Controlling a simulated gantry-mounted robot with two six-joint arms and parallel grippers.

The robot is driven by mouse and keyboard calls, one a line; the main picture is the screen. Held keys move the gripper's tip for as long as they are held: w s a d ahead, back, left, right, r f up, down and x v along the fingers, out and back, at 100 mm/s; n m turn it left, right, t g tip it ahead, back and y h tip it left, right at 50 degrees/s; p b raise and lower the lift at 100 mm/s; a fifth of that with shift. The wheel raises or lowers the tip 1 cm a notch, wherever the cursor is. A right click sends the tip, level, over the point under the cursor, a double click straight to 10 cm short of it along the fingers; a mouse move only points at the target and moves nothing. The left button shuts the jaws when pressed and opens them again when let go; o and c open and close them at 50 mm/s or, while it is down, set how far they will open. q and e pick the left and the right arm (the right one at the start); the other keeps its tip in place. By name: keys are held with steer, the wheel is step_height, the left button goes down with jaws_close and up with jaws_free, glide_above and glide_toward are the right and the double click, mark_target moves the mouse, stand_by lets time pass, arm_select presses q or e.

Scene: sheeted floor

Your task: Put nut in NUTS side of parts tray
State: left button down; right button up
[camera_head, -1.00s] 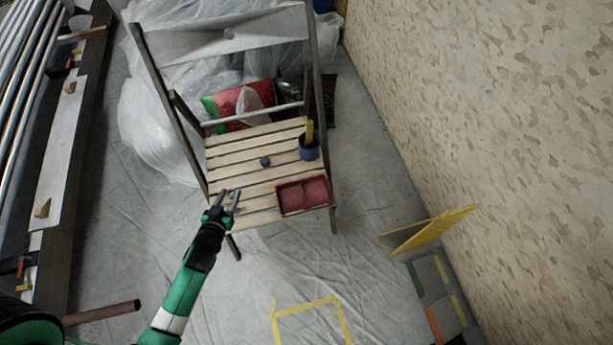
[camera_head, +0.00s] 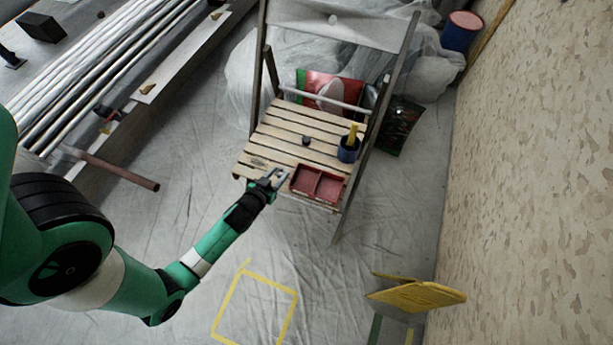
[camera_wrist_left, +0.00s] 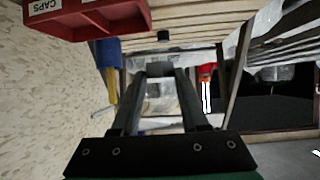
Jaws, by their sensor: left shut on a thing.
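My left gripper (camera_head: 281,175) is just left of the red parts tray (camera_head: 318,199), by the front edge of the slatted chair seat. In the left wrist view its fingers (camera_wrist_left: 160,72) are shut on a small grey piece, seemingly the nut (camera_wrist_left: 160,69). In the head view the nut is too small to make out. The tray has two compartments, both looking empty in the head view. In the left wrist view the tray (camera_wrist_left: 105,22) is at the upper left, apart from the fingers; a CAPS label shows on its wall. No NUTS label is readable. My right gripper is out of view.
A blue cup (camera_head: 347,154) with a yellow handle stands behind the tray. A small dark object (camera_head: 306,141) sits mid-seat. The chair's backrest (camera_head: 335,22) rises behind. A yellow folded board (camera_head: 415,296) stands on the floor at right.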

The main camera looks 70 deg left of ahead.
mark_target(311, 170)
arm_select(q)
steer(key=w+f+b, duration=0.2)
steer(key=w, duration=0.1)
steer(key=w+a+f+b, duration=0.1)
steer(key=w+f+b, duration=0.1)
steer(key=w+f, duration=0.1)
steer(key=w+f+b, duration=0.2)
steer(key=w+b, duration=0.1)
steer(key=shift+w+a+f, duration=0.15)
steer(key=shift+w+f, duration=0.1)
steer(key=shift+w, duration=0.05)
steer(key=shift+w+f, duration=0.15)
steer(key=f+b, duration=0.2)
steer(key=w+f+b, duration=0.1)
steer(key=f, duration=0.1)
steer(key=shift+b, duration=0.35)
steer(key=shift+s+r, duration=0.1)
steer(key=shift+s, duration=0.05)
steer(key=c, duration=0.7)
jaws_free()
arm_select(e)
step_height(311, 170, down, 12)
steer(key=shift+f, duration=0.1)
